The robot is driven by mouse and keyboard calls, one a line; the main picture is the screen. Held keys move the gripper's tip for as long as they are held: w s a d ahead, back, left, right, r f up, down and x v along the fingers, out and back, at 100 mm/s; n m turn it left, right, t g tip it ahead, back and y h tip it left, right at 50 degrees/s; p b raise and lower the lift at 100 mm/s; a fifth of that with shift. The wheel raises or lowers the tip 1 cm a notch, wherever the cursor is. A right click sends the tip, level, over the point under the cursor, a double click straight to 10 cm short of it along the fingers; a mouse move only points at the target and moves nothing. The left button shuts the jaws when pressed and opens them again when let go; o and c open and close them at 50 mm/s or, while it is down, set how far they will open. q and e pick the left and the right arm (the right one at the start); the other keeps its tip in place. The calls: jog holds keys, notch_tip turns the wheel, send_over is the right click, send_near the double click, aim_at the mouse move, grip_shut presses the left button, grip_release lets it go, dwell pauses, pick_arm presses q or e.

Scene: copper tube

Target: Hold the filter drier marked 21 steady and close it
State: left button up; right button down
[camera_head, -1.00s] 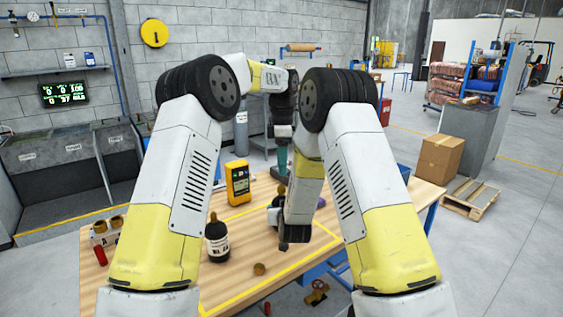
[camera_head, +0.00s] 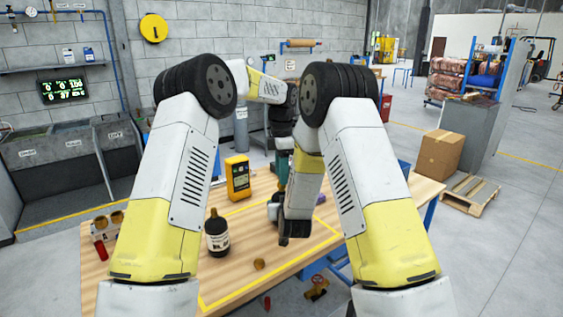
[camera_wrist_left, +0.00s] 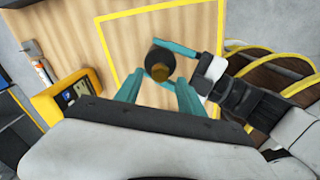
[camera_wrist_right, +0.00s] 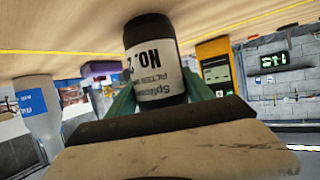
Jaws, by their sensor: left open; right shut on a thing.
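A dark filter drier (camera_wrist_right: 155,70) with a white label stands between the fingers of my right gripper (camera_wrist_right: 160,92), which is shut on it. Its label shows upside down, reading "NO. 2" with the rest cut off. My left gripper (camera_wrist_left: 160,80) is open, pointing down, with one teal finger on each side of that top.
Another dark labelled drier (camera_head: 217,238) stands on the wooden table, left of my grippers. A loose brass cap (camera_head: 259,264) lies near the front. A yellow meter (camera_head: 238,178) stands behind. A holder with brass caps (camera_head: 105,227) and a red cylinder (camera_head: 101,250) are at the left.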

pick_arm(q)
jog(key=shift+f, duration=1.3)
jog(key=shift+c, duration=0.5)
